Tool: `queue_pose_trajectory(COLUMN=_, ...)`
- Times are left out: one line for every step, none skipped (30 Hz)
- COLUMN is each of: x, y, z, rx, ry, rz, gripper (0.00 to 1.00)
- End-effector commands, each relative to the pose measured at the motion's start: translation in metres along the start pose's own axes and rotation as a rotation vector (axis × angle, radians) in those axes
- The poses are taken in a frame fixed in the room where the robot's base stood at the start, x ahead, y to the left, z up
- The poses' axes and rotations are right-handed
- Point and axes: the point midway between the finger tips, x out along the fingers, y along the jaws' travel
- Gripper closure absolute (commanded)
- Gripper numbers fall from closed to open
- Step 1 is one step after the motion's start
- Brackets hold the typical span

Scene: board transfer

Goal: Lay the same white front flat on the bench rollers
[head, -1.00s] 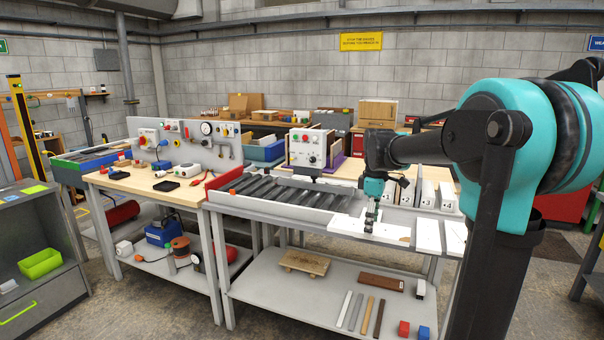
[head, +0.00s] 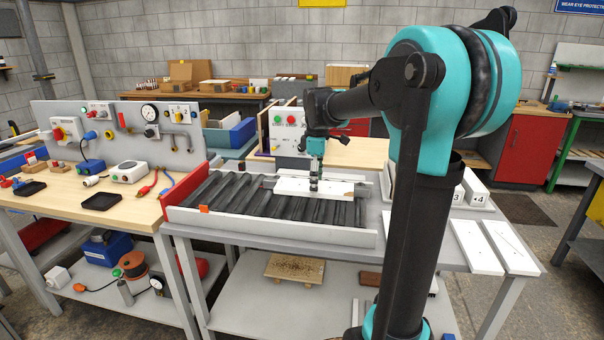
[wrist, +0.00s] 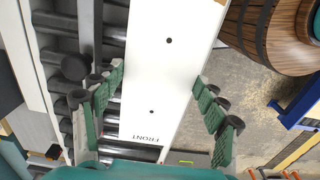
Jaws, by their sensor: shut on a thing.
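The white front (head: 290,187) is a flat white board over the right part of the bench rollers (head: 225,195). My gripper (head: 314,187) points down and is shut on it. In the wrist view the front (wrist: 165,65) shows dark holes and the printed word FRONT at its lower end. The fingers of my gripper (wrist: 158,82) lie along its two long sides. Dark rollers (wrist: 60,60) show to its left. The front looks level; I cannot tell if it touches the rollers. My arm hides part of the bench to the right.
Two other white boards (head: 477,246) lie on the bench's right end, near white numbered blocks (head: 475,188). A control box (head: 289,130) with buttons stands behind the rollers. A red side plate (head: 185,183) bounds their left end. A wooden barrel (wrist: 275,35) shows in the wrist view.

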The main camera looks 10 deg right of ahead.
Motion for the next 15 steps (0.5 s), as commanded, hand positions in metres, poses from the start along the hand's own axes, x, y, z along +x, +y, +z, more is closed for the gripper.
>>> queue_pose_trajectory(x=0.001, y=0.000, z=0.000, rx=0.000, ry=0.000, rz=0.000, gripper=0.64)
queue_pose_trajectory(x=0.002, y=0.000, z=0.000, rx=0.000, ry=0.000, rz=0.000, gripper=0.64)
queue_pose_trajectory(x=0.004, y=0.000, z=0.000, rx=0.000, ry=0.000, rz=0.000, gripper=0.64)
queue_pose_trajectory(x=0.005, y=0.000, z=0.000, rx=0.000, ry=0.000, rz=0.000, gripper=0.64)
queue_pose_trajectory(x=0.007, y=0.000, z=0.000, rx=0.000, ry=0.000, rz=0.000, gripper=0.64)
queue_pose_trajectory(x=0.010, y=0.000, z=0.000, rx=0.000, ry=0.000, rz=0.000, gripper=0.64)
queue_pose_trajectory(x=0.013, y=0.000, z=0.000, rx=0.000, ry=0.000, rz=0.000, gripper=0.64)
queue_pose_trajectory(x=0.016, y=0.000, z=0.000, rx=0.000, ry=0.000, rz=0.000, gripper=0.64)
queue_pose_trajectory(x=0.020, y=0.000, z=0.000, rx=0.000, ry=0.000, rz=0.000, gripper=0.64)
queue_pose_trajectory(x=0.023, y=0.000, z=0.000, rx=0.000, ry=0.000, rz=0.000, gripper=0.64)
queue_pose_trajectory(x=0.026, y=0.000, z=0.000, rx=0.000, ry=0.000, rz=0.000, gripper=0.64)
queue_pose_trajectory(x=0.030, y=0.000, z=0.000, rx=0.000, ry=0.000, rz=0.000, gripper=0.64)
queue_pose_trajectory(x=0.034, y=0.000, z=0.000, rx=0.000, ry=0.000, rz=0.000, gripper=0.64)
queue_pose_trajectory(x=0.036, y=0.000, z=0.000, rx=0.000, ry=0.000, rz=0.000, gripper=0.64)
queue_pose_trajectory(x=0.040, y=0.000, z=0.000, rx=0.000, ry=0.000, rz=0.000, gripper=0.64)
